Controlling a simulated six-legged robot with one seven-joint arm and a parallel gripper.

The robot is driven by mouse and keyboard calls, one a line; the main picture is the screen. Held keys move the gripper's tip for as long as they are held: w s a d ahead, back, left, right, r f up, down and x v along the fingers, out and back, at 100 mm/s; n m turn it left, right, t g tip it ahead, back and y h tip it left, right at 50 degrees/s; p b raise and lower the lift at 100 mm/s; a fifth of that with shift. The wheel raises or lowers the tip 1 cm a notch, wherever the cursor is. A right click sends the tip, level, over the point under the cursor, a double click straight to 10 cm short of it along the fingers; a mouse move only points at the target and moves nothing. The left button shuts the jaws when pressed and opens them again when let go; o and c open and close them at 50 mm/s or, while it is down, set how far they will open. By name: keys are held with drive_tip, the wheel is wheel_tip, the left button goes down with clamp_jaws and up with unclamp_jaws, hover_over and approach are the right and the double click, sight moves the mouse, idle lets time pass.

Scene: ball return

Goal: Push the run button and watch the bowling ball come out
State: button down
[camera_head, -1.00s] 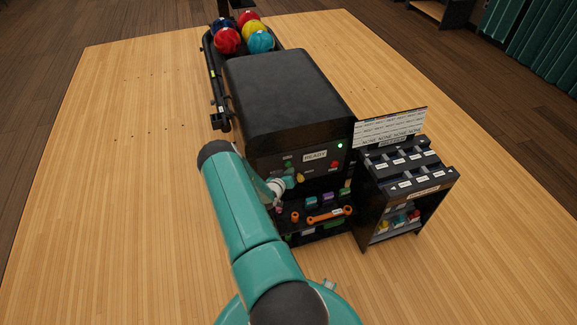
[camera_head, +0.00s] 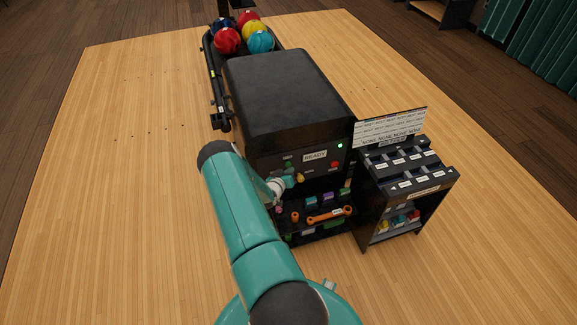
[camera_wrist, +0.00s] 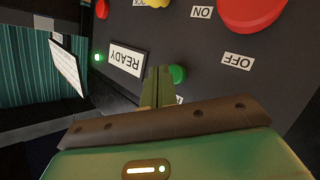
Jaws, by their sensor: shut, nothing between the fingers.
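The black ball-return machine (camera_head: 280,95) stands ahead, with a control panel on its front. A small green button (camera_wrist: 177,74) sits on the panel, with its label mostly hidden behind my fingers, so I cannot read whether it says run. My gripper (camera_wrist: 157,72) is shut and empty, its fingertips at the left side of this button in the wrist view. I cannot tell whether they touch it or the panel. In the head view my gripper (camera_head: 290,181) is small at the panel's left. Bowling balls, including a red one (camera_head: 227,40) and a cyan one (camera_head: 261,41), lie on the rack behind.
A READY sign (camera_wrist: 127,58) and a lit green lamp (camera_wrist: 98,57) are on the panel. A large red button (camera_wrist: 250,10) lies near the OFF label (camera_wrist: 237,60). An orange wrench (camera_head: 328,215) lies on the lower shelf. A dark cabinet (camera_head: 405,185) stands to the right.

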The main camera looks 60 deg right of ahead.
drive_tip(key=shift+w+d, duration=0.2)
drive_tip(key=shift+w+d, duration=0.45)
idle(1.2)
drive_tip(key=shift+s+a, duration=0.7)
drive_tip(key=shift+a, duration=0.05)
